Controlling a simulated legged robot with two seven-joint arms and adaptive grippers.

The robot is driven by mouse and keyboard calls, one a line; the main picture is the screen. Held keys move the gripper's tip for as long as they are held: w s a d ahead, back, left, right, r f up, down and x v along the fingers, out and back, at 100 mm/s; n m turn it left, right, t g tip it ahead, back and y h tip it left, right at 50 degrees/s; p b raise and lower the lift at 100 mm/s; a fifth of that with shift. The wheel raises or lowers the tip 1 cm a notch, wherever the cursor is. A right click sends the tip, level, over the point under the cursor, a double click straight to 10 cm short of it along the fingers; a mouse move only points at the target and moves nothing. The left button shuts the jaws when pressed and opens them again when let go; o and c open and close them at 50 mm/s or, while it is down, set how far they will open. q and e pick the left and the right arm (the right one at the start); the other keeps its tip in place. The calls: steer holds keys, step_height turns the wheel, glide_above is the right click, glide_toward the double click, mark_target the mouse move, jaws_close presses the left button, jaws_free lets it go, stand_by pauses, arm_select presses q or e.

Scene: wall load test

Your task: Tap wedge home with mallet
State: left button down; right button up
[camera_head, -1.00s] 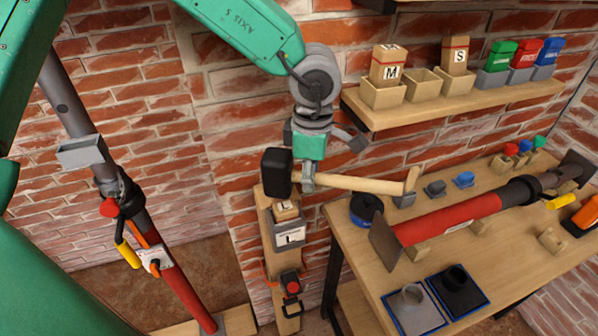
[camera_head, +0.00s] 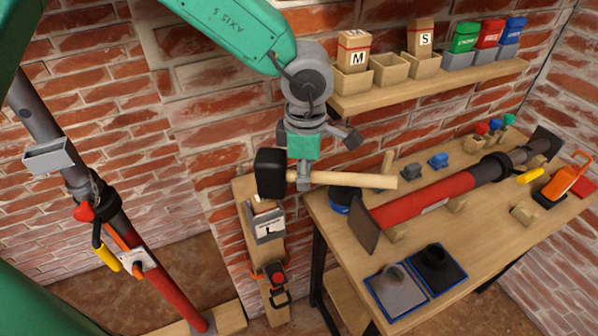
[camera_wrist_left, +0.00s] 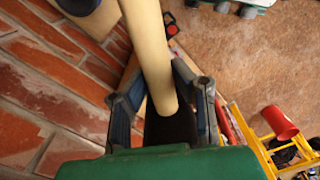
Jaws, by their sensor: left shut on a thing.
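My left gripper (camera_head: 303,181) is shut on the wooden handle of the mallet (camera_head: 271,173), close to its black head. The handle (camera_head: 350,180) points right, roughly level, over the bench's left end. In the left wrist view the pale handle (camera_wrist_left: 152,60) runs between the fingers of the left gripper (camera_wrist_left: 165,103). Below the mallet head, a wooden block lettered L (camera_head: 264,206) sits in a grey holder (camera_head: 267,229) on a wooden post. The head partly hides this block; I cannot tell whether it is the wedge. The right gripper is not in view.
A bench (camera_head: 470,225) at right carries a red-and-grey prop (camera_head: 430,199) and two small trays. A wall shelf (camera_head: 430,88) holds blocks M and S and coloured containers. A slanted red-and-grey prop (camera_head: 160,285) stands at left.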

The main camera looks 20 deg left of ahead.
arm_select(q)
steer(key=shift+f, duration=0.2)
steer(key=shift+d+f, duration=0.1)
steer(key=shift+f, duration=0.2)
steer(key=shift+w+a+f, duration=0.1)
steer(key=shift+a+f, duration=0.1)
steer(key=shift+f, duration=0.35)
steer(key=shift+r, duration=0.3)
steer(key=shift+a+r, duration=0.1)
steer(key=shift+a, duration=0.8)
steer(key=shift+r, duration=0.4)
steer(key=r, duration=0.1)
steer(key=d+r, duration=0.1)
steer(key=r, duration=0.1)
steer(key=shift+d+r, duration=0.25)
steer(key=shift+d, duration=0.05)
steer(key=shift+r, duration=0.65)
steer(key=shift+a+r, duration=0.1)
steer(key=shift+a, duration=0.55)
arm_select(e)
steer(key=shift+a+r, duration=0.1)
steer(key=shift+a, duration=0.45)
